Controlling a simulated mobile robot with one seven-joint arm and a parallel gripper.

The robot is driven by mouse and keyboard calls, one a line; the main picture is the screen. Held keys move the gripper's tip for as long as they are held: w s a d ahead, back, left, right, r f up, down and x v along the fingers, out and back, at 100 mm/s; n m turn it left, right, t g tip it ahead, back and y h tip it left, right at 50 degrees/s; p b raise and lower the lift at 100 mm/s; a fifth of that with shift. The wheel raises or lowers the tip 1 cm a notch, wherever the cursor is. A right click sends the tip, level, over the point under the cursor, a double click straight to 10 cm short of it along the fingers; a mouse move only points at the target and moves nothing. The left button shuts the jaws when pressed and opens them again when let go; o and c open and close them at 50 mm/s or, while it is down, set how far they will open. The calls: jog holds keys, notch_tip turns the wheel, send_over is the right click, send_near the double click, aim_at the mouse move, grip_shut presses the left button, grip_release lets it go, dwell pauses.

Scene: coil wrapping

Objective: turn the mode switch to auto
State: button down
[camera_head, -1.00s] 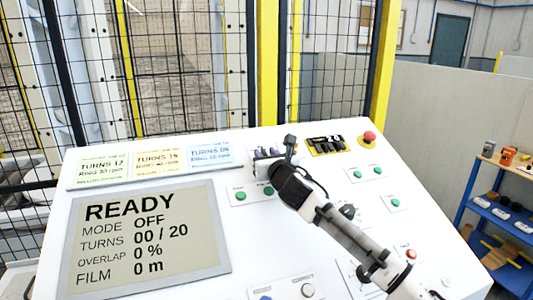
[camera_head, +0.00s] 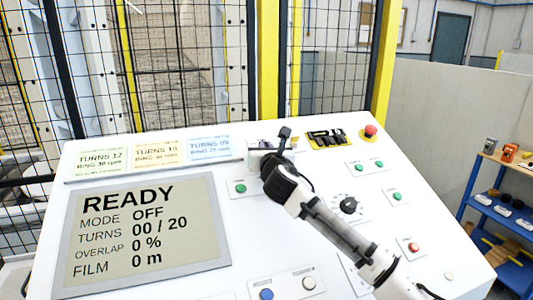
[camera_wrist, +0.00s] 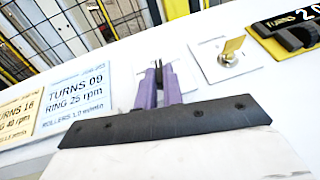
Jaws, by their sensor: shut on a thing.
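My gripper (camera_wrist: 160,78) is at the top middle of the white sloping control panel (camera_head: 330,262). In the wrist view its two purple fingers are close together over a small pale plate. They are shut on what appears to be the mode switch, whose knob is mostly hidden between them. In the head view my wrist covers the fingertips and the switch. The big display (camera_head: 150,235) reads READY, MODE OFF, TURNS 00 / 20.
A yellow lever on a round base (camera_wrist: 232,50) stands just right of my fingers. Farther right are a black turns counter (camera_head: 328,138) and a red emergency button (camera_head: 370,131). A black dial (camera_head: 348,205) lies beside my arm. Mesh fencing stands behind the panel.

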jog(key=m+h, duration=0.1)
jog(key=h, duration=0.1)
jog(key=m+h+b, duration=0.1)
jog(key=m+h, duration=0.1)
jog(key=a+m+h, duration=0.1)
jog(key=m+h, duration=0.1)
jog(key=shift+g, duration=0.3)
jog(key=shift+a+r+m+g+h, duration=0.15)
jog(key=shift+m+g+h, duration=0.65)
jog(key=shift+m+h, duration=1.05)
jog(key=shift+m, duration=0.35)
jog(key=c, duration=1.5)
grip_release()
jog(key=b+v, duration=0.5)
jog(key=v, duration=0.7)
jog(key=shift+s+a, duration=0.25)
jog(key=shift+s, duration=0.05)
jog(key=shift+s+a+r, duration=0.15)
jog(key=shift+s+r, duration=0.05)
jog(key=shift+s, duration=0.25)
